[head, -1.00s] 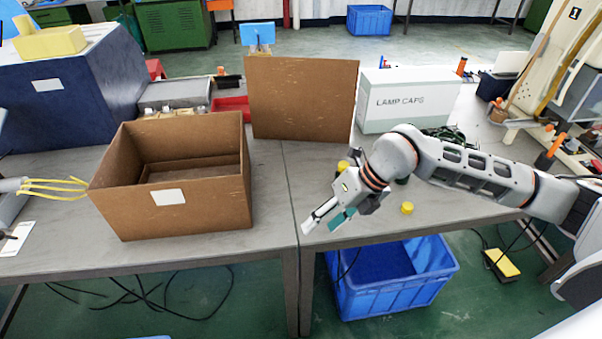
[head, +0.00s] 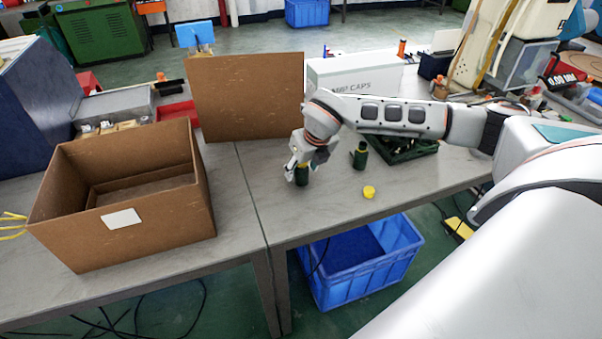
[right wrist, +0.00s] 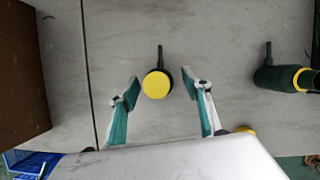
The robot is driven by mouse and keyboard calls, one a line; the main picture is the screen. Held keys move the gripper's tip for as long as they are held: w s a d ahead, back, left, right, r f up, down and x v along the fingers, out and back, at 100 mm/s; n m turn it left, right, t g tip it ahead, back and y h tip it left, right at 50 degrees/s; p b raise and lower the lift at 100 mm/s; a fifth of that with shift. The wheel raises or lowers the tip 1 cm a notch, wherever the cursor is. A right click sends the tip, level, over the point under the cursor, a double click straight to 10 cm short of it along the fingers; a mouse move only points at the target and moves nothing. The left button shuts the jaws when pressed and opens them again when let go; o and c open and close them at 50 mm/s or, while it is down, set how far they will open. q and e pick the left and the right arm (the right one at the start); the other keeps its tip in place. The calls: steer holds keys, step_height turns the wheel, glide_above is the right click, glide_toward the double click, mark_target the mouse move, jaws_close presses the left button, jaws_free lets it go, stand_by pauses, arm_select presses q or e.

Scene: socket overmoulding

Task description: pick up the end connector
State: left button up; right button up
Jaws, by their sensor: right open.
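An end connector, dark green with a yellow round top (right wrist: 156,84), stands on the table between the fingers of my open right gripper (right wrist: 163,88) in the right wrist view. Gaps show on both sides of it. In the head view the right gripper (head: 296,174) is low over the table, and the dark green connector (head: 303,175) is partly hidden by it. A second dark green connector (head: 360,156) stands to the right; it also shows in the right wrist view (right wrist: 278,77). My left gripper is not in view.
A yellow cap (head: 369,191) lies near the table front. An open cardboard box (head: 150,225) stands left, a brown panel (head: 245,95) behind it. A white lamp caps box (head: 350,72) and a dark green tray (head: 408,149) are at the back right. A blue crate (head: 365,275) is below.

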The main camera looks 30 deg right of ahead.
steer(key=shift+w+f, duration=0.2)
steer(key=shift+f, duration=0.35)
steer(key=c, duration=1.2)
steer(key=shift+r, duration=0.2)
